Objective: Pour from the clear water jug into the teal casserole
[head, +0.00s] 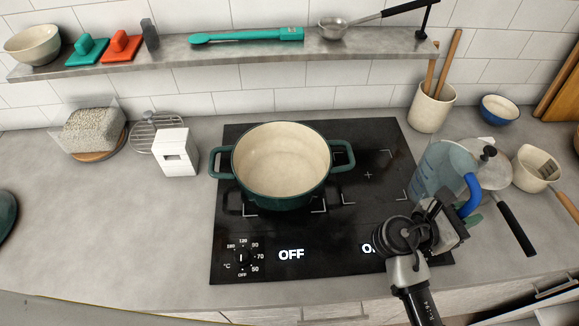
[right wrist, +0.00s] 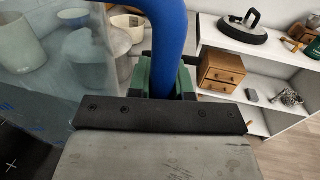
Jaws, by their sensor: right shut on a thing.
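The teal casserole (head: 282,188) stands open on the black cooktop (head: 380,160) in the head view. Its cream inside looks empty. The clear water jug (head: 442,168) is at the right edge of the cooktop, roughly upright, with a blue handle (head: 470,195). My right gripper (head: 458,217) is shut on that handle; in the right wrist view the blue handle (right wrist: 168,45) runs between the green finger pads. The jug is to the right of the casserole and apart from it. I cannot tell whether its base touches the surface. My left gripper is not in view.
A lidded pan (head: 497,175) and a cream pot (head: 537,168) stand right of the jug. A utensil crock (head: 431,107) is behind it. A white box (head: 176,153) stands left of the casserole. A shelf (head: 220,47) runs above. The left counter front is clear.

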